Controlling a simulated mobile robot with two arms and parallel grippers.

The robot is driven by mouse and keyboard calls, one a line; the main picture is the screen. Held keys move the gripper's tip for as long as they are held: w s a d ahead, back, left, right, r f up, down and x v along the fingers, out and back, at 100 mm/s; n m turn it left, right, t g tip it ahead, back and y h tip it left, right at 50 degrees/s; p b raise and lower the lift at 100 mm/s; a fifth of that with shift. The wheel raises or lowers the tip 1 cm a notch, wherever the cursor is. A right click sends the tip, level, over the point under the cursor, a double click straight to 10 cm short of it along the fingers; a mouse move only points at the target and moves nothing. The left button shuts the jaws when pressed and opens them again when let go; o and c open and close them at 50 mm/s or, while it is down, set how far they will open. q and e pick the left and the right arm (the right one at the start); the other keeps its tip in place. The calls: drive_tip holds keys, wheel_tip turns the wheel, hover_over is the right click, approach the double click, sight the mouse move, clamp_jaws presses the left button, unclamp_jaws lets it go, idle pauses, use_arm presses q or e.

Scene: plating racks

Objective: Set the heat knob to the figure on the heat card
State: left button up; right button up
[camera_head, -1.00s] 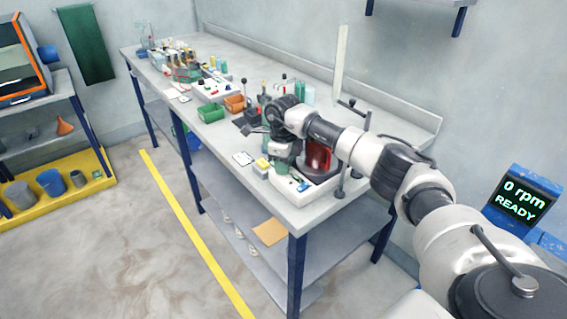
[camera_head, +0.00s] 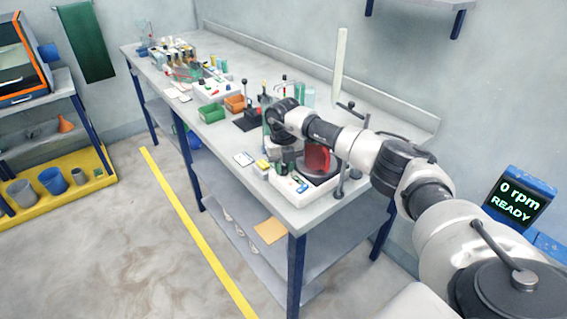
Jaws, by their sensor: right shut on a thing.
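A white hotplate unit (camera_head: 290,187) with a dark round top stands at the near end of the bench, a red vessel (camera_head: 317,160) on it. My right gripper (camera_head: 287,167) points down at the unit's front left part. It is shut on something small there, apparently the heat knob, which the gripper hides. A small white card (camera_head: 243,159) lies on the bench left of the unit; it may be the heat card, but its print is too small to read. My left gripper is out of view.
Green (camera_head: 211,113) and orange (camera_head: 234,103) bins and a dark stand (camera_head: 246,121) are farther along the bench (camera_head: 222,141). A metal post (camera_head: 340,180) stands right of the hotplate. A display (camera_head: 516,203) at right reads 0 rpm READY.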

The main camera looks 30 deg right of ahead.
sight(284, 167)
drive_tip(key=m+p, duration=0.1)
drive_tip(key=m, duration=0.2)
drive_tip(key=m+p, duration=0.1)
drive_tip(key=m, duration=0.2)
drive_tip(key=shift+r+m, duration=0.2)
drive_tip(key=shift+m, duration=0.1)
drive_tip(key=m+p, duration=0.2)
drive_tip(key=m, duration=0.3)
drive_tip(key=shift+f+m, duration=0.1)
drive_tip(key=shift+m, duration=0.2)
drive_tip(key=o, duration=0.9)
wheel_tip(284, 167, up, 11)
drive_tip(key=shift+f+b, duration=0.15)
drive_tip(key=shift+b, duration=0.75)
